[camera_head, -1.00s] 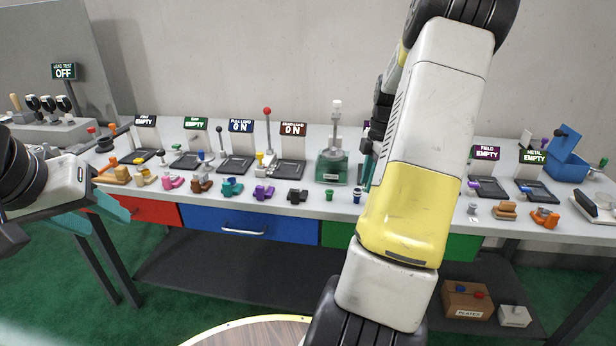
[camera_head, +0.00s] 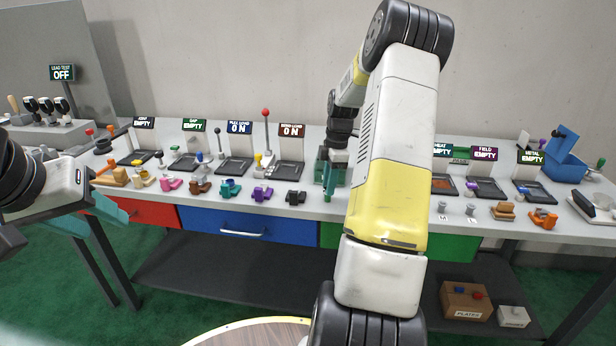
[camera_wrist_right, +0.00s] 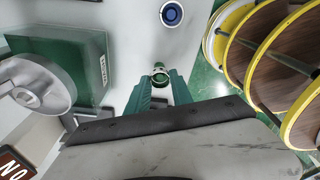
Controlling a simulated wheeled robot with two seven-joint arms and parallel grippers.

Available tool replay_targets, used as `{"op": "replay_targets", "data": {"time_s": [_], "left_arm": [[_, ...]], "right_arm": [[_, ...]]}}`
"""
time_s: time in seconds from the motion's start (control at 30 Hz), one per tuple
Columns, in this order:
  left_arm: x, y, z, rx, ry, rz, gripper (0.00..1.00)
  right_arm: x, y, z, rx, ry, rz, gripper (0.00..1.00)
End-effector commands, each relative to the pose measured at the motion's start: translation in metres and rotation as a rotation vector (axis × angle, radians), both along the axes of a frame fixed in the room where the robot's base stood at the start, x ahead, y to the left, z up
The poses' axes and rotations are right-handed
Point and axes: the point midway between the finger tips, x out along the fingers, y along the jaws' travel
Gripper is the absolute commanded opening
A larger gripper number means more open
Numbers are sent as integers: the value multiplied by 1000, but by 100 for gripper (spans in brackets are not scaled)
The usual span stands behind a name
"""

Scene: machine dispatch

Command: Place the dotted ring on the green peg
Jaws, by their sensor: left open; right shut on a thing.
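My right gripper (camera_head: 328,183) reaches down at the front of the table, beside the green-based machine. In the right wrist view its teal fingers (camera_wrist_right: 160,88) are shut on a small green piece (camera_wrist_right: 160,72) with a dark round top. I cannot make out dots on it, and I cannot tell whether it is the green peg or a ring. A blue round piece (camera_wrist_right: 171,13) with a pale rim stands apart from it; my right arm hides it in the head view. My left gripper (camera_head: 105,215) is open and empty at the left, in front of the table. I cannot identify the dotted ring.
The green-based machine (camera_wrist_right: 88,75) stands close to my right gripper. Several coloured pieces line the table's front edge, including a purple one (camera_head: 262,194) and a black one (camera_head: 296,197). Trays with signs stand behind them.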

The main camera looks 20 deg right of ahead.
Motion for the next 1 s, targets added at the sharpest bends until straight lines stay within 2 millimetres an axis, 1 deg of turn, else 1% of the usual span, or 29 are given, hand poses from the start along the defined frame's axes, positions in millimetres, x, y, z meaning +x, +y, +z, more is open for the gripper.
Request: {"op": "replay_targets", "data": {"time_s": [0.23, 0.27, 0.3, 0.37, 0.67, 0.77, 0.87, 1.0], "left_arm": [[0, 0, 0, 0, 0, 0, 45], [0, 0, 0, 0, 0, 0, 45], [0, 0, 0, 0, 0, 0, 45], [0, 0, 0, 0, 0, 0, 45], [0, 0, 0, 0, 0, 0, 45], [0, 0, 0, 0, 0, 0, 45], [0, 0, 0, 0, 0, 0, 45], [0, 0, 0, 0, 0, 0, 45]], "right_arm": [[0, 0, -2, 0, 1, 0, 0], [0, 0, -2, 0, 1, 1, 29], [0, 0, -2, 0, 0, 1, 37], [0, 0, -2, 0, 0, 1, 49], [0, 0, -1, 0, 0, 1, 49], [0, -1, 4, -1, -2, 1, 49], [0, -2, 16, -2, -3, 1, 49], [0, -6, 45, -3, -5, 0, 49]]}}
